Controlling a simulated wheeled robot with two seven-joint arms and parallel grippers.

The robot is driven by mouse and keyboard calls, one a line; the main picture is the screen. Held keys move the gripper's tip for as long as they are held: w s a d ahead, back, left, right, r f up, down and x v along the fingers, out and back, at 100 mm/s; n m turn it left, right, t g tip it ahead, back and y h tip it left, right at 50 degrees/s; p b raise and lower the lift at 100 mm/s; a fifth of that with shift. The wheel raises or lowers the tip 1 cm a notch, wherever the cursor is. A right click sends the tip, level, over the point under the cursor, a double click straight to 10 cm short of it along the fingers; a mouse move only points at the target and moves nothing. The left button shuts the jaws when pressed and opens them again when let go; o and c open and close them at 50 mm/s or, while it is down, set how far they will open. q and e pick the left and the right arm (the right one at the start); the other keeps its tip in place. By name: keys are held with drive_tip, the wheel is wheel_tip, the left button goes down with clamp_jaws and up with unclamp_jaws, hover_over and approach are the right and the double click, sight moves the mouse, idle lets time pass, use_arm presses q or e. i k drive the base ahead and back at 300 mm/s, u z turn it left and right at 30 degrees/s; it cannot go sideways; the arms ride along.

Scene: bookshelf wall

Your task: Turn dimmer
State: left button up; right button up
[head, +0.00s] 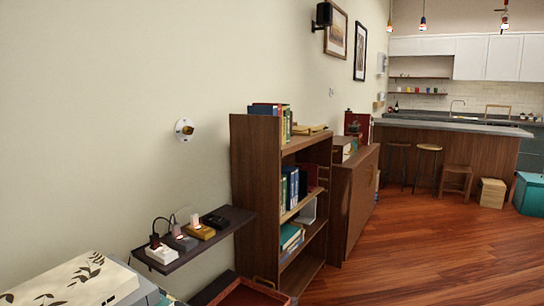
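A round dimmer (185,129) is on the pale wall at the left of the head view. It has a white round plate and a brass-coloured knob that sticks out. It is above a dark wall shelf and left of the bookcase. The knob's turned position is too small to tell. Neither my left nor my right gripper is in view, and nothing touches the dimmer.
The dark shelf (218,226) below the dimmer holds several small devices. A brown bookcase (254,190) with books stands to its right, then a cabinet (355,195). A leaf-patterned surface (75,285) fills the bottom left. Wooden floor (430,260) at right is clear.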

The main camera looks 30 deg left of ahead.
sight(186, 130)
drive_tip(key=i, duration=2)
drive_tip(key=u, duration=3.5)
drive_tip(key=i, duration=0.5)
